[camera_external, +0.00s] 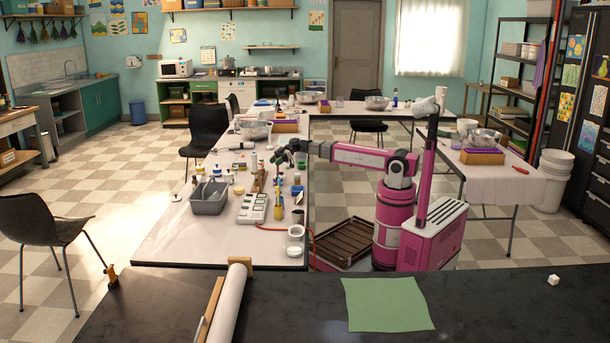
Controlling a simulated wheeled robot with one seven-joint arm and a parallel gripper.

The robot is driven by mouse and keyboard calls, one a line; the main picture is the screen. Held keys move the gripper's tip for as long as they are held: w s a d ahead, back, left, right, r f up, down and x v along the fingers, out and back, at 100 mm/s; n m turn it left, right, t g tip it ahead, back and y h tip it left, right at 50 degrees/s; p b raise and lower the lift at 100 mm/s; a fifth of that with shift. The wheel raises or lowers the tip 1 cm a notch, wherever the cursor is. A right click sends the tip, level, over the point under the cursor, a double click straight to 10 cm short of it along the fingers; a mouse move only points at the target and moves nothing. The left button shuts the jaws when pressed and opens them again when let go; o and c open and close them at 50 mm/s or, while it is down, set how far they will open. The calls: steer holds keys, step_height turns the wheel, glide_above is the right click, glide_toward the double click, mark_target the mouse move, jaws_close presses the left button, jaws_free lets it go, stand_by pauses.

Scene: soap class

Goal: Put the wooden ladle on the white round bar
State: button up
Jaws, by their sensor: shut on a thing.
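My gripper (284,158) is small in the view, at the end of my pink arm, above the back part of the left table. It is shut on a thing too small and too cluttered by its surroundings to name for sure. I cannot make out the wooden ladle with certainty. A white round piece (296,231) sits near the front right of this table, and a flatter white piece (294,251) lies just in front of it. I cannot tell which is the white round bar. Both are apart from my gripper, nearer the camera.
The left table (180,240) carries a grey caddy (209,197), a white device with buttons (253,208), a dark cup (298,216) and several bottles. A metal bowl (254,130) stands behind. The table's front left is clear. A dark counter (480,300) with a green sheet (387,304) lies in front.

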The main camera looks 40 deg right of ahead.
steer(key=o, duration=1.2)
steer(key=shift+f, duration=0.1)
steer(key=shift+c, duration=0.2)
steer(key=v, duration=1.2)
